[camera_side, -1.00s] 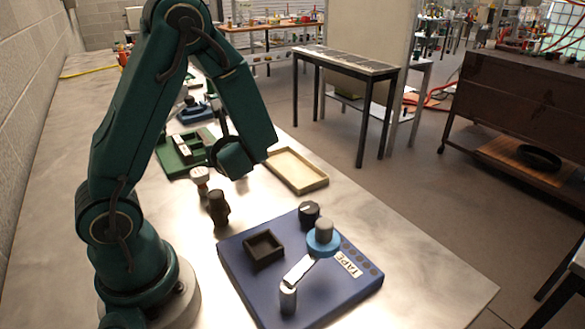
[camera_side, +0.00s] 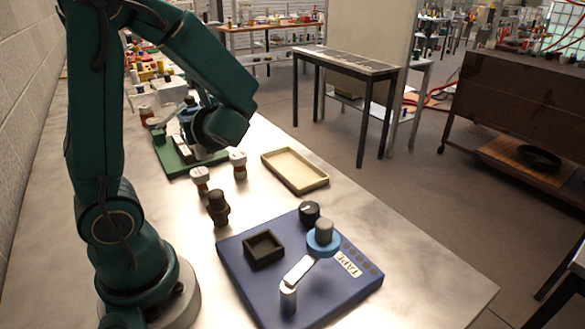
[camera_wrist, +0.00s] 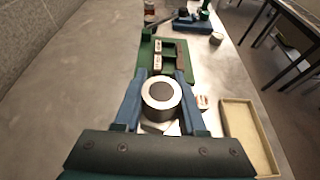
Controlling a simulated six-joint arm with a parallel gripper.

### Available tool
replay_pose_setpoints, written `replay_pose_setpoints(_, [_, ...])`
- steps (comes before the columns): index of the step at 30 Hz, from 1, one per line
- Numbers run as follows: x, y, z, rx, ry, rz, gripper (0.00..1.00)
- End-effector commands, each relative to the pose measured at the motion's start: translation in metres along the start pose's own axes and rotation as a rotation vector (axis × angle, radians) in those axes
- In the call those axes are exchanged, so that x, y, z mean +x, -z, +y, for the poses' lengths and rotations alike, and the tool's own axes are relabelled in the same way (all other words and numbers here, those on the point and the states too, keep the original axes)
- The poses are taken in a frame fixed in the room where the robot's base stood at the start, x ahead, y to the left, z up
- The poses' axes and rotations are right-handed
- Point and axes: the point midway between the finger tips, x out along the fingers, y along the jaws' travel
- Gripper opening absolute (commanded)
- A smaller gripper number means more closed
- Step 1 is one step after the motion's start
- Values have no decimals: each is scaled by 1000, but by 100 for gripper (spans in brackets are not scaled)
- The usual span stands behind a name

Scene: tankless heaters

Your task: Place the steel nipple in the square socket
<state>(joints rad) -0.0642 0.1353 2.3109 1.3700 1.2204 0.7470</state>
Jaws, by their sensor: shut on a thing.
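My gripper (camera_wrist: 160,95) has its two blue fingers shut on the steel nipple (camera_wrist: 148,88), a round silver ring with a dark bore facing the wrist camera. In the side view my gripper (camera_side: 192,128) is at the green fixture, mostly behind my wrist, and I cannot make out the nipple clearly there. A dark square open-topped holder (camera_side: 264,249), which looks like the square socket, sits on the blue board (camera_side: 240,285) near the side camera. It looks empty and is well apart from my gripper.
The blue board also bears a black knob (camera_side: 309,213) and a blue-collared lever (camera_side: 323,237). White-topped fittings (camera_side: 238,165) and a dark fitting (camera_side: 218,208) stand between. A beige tray (camera_side: 295,170) lies right. The green fixture (camera_wrist: 145,50) is beyond my fingers.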

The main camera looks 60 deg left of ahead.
Motion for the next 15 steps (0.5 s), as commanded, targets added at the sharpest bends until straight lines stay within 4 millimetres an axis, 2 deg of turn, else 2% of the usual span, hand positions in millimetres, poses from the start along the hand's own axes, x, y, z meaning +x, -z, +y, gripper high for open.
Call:
replay_pose_setpoints(6, [-52, 22, -20, 0, -10, -2, 0])
replay_pose_setpoints(15, [-130, 64, -28, 30, 64, -3, 0])
